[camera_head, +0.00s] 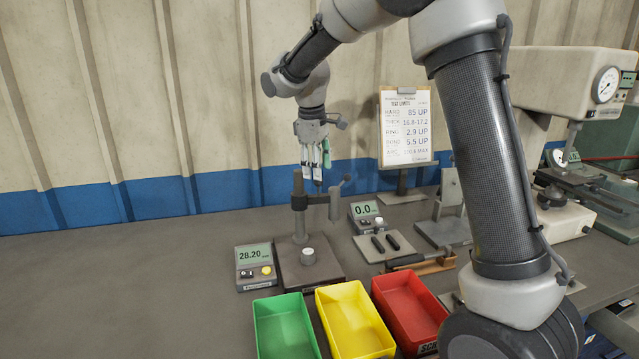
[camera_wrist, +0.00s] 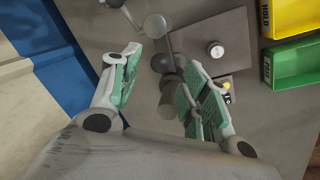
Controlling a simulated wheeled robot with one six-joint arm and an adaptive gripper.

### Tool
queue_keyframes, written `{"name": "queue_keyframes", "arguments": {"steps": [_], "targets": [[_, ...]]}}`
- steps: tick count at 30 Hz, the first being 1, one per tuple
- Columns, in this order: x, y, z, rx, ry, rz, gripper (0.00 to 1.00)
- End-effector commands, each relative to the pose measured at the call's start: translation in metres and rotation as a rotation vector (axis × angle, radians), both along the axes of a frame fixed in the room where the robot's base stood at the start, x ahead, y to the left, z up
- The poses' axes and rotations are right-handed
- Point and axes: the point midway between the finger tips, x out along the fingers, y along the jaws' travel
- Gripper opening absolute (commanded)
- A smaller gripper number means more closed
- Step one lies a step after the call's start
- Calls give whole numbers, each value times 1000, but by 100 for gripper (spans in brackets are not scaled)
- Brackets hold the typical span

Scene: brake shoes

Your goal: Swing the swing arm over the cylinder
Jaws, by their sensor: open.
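The swing arm (camera_head: 322,199) reaches right from the top of an upright post (camera_head: 299,215). A hanging head and a small angled handle (camera_head: 342,184) are at its right end. The short, pale-topped cylinder (camera_head: 308,256) stands on the grey base plate, in front of the post; it also shows in the wrist view (camera_wrist: 215,50). The arm's end is off to the right of the cylinder, not over it. My gripper (camera_head: 313,181) points down, open, just above the arm near the post. In the wrist view the dark post parts show between the green-padded fingers (camera_wrist: 160,82); contact cannot be told.
A gauge reading 28.20 (camera_head: 255,265) sits left of the base plate (camera_head: 322,272), another reading 0.0 (camera_head: 366,213) to the right. Green (camera_head: 262,330), yellow (camera_head: 325,310) and red (camera_head: 381,300) bins stand in front. A limits board (camera_head: 407,128) stands behind right. The bench at left is clear.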

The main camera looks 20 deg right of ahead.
Motion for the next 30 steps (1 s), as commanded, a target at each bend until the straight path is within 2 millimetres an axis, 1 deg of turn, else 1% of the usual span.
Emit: {"name": "queue_keyframes", "arguments": {"steps": [1, 3, 6, 9, 13, 20, 23, 27, 28, 30], "targets": [[0, -2, -10, -2, 4, -2, 46], [3, -3, -22, -1, 3, -2, 46], [5, -5, -37, 0, 3, -1, 46], [7, -6, -48, -1, 2, -1, 46], [8, -7, -55, 0, 1, -1, 46], [8, -7, -56, 0, 0, -1, 46], [8, -7, -56, 0, 0, -2, 29], [8, -7, -56, 1, 1, -2, 4], [8, -7, -56, 0, 1, -2, 0], [8, -7, -56, 0, 1, -2, 0]]}}
